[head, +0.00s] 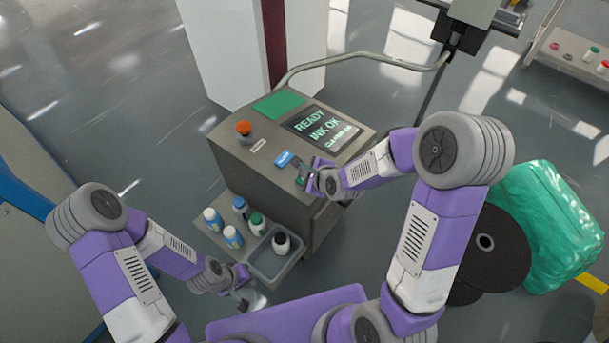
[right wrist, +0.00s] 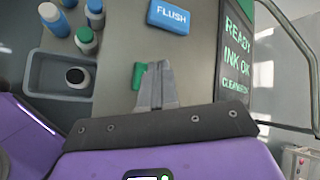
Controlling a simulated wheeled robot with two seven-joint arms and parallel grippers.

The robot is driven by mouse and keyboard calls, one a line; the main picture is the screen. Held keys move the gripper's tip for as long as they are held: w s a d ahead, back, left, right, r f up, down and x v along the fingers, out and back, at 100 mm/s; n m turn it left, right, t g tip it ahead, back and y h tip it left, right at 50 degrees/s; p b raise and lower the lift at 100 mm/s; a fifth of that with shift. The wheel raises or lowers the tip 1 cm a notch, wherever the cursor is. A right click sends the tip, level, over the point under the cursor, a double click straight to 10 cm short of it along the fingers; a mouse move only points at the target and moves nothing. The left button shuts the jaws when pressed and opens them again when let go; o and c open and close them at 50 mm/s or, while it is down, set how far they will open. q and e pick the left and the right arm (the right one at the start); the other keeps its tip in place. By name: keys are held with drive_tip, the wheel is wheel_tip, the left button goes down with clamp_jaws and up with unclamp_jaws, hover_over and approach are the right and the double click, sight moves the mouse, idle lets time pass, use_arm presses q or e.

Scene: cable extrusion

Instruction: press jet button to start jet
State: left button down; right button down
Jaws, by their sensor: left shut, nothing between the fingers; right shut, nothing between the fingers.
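A grey printer cabinet (head: 232,158) stands in the middle of the head view. Its sloped top has a green button (head: 300,181), partly hidden by my right gripper; no label on it can be read. It also shows in the right wrist view (right wrist: 138,76), just left of the fingertips. My right gripper (head: 297,171) is shut and empty, with its tips over the panel beside the green button; I cannot tell whether they touch. It fills the middle of the right wrist view (right wrist: 157,68). My left gripper (head: 243,302) is shut and empty, low in front of the cabinet.
A blue FLUSH button (head: 283,158) sits near the green one. An orange knob (head: 243,128) is at the panel's left. The screen (head: 325,131) reads READY, INK OK. Several bottles (head: 232,237) and a grey tray (head: 262,262) stand on a low shelf. A green wrapped bundle (head: 545,225) is right.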

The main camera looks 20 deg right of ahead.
drive_tip(key=shift+f, duration=0.2)
drive_tip(key=shift+r, duration=0.15)
idle(0.3)
drive_tip(key=shift+r+p, duration=0.55)
drive_tip(key=shift+r, duration=0.2)
wheel_tip(320, 180, up, 5)
drive_tip(key=p, duration=0.3)
drive_tip(key=shift+p, duration=0.3)
drive_tip(key=shift+s, duration=0.1)
idle(0.5)
